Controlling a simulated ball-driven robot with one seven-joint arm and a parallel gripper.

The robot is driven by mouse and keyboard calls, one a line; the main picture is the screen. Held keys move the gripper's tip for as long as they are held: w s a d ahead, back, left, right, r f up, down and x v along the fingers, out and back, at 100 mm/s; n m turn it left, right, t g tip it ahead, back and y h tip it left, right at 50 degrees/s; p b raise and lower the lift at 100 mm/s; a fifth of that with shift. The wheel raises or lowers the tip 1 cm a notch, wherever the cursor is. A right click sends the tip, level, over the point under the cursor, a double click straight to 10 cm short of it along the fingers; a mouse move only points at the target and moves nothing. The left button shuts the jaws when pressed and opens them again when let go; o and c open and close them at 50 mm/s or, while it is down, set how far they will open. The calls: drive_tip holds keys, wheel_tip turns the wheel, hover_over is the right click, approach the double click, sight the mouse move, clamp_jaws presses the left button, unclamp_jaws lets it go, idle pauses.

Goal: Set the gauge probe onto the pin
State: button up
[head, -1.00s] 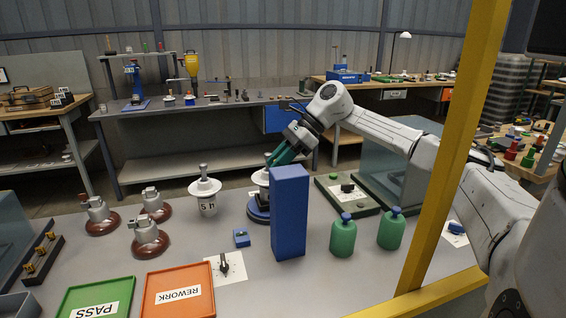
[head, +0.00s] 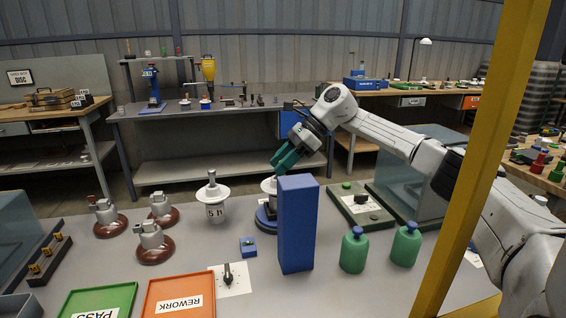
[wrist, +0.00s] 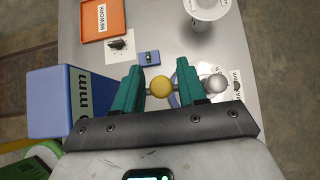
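A tall blue block (head: 298,225) hides part of both. A silver rounded pin top (wrist: 216,83) shows just right of the right finger, above a white disc. No separate gauge probe is clearly visible; whether the yellow ball belongs to it is unclear.
The blue block stands close to my fingers. Green bottles (head: 354,250) stand to the right, near a dark green board (head: 352,203). Orange (head: 180,282) and green trays (head: 72,292) lie in front. A yellow post (head: 478,160) crosses the right side.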

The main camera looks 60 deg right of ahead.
drive_tip(key=shift+o, duration=0.6)
drive_tip(key=shift+s+d, duration=0.1)
drive_tip(key=v, duration=1)
drive_tip(key=shift+s+r, duration=0.25)
drive_tip(key=shift+r, duration=0.05)
drive_tip(key=shift+d, duration=0.1)
